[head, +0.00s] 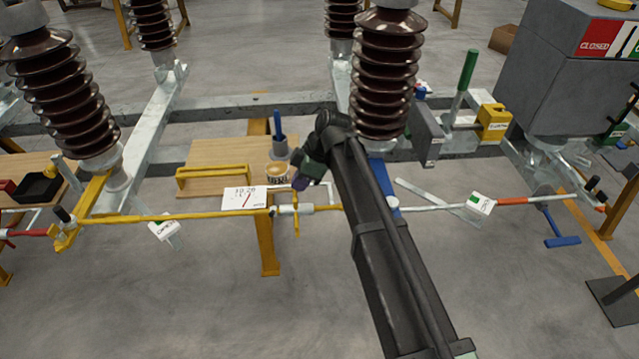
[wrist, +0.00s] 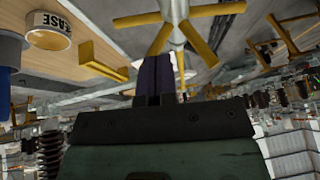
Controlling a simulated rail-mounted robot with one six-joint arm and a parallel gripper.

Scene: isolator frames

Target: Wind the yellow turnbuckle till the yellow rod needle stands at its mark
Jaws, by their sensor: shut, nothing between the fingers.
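The turnbuckle (head: 295,209) is a pale grey body with yellow spokes, set in line with the yellow rod (head: 170,216) near the middle of the head view. In the wrist view its yellow spokes (wrist: 208,11) spread across the top around a grey body. A white card (head: 244,198) with small figures and a red stroke stands just left of it, above the rod. The needle and its mark are too small to tell apart. My gripper (head: 300,184) is shut and empty, just above the turnbuckle. In the wrist view its dark fingertips (wrist: 163,58) point at the spokes, apparently without touching.
A wooden table (head: 215,155) behind holds a yellow handle bar (head: 212,175), a grease tin (head: 277,173) and a grey pot (head: 279,146). Brown ribbed insulators (head: 385,75) stand on the steel frame. A white tag (head: 480,203) hangs on the rod line to the right.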

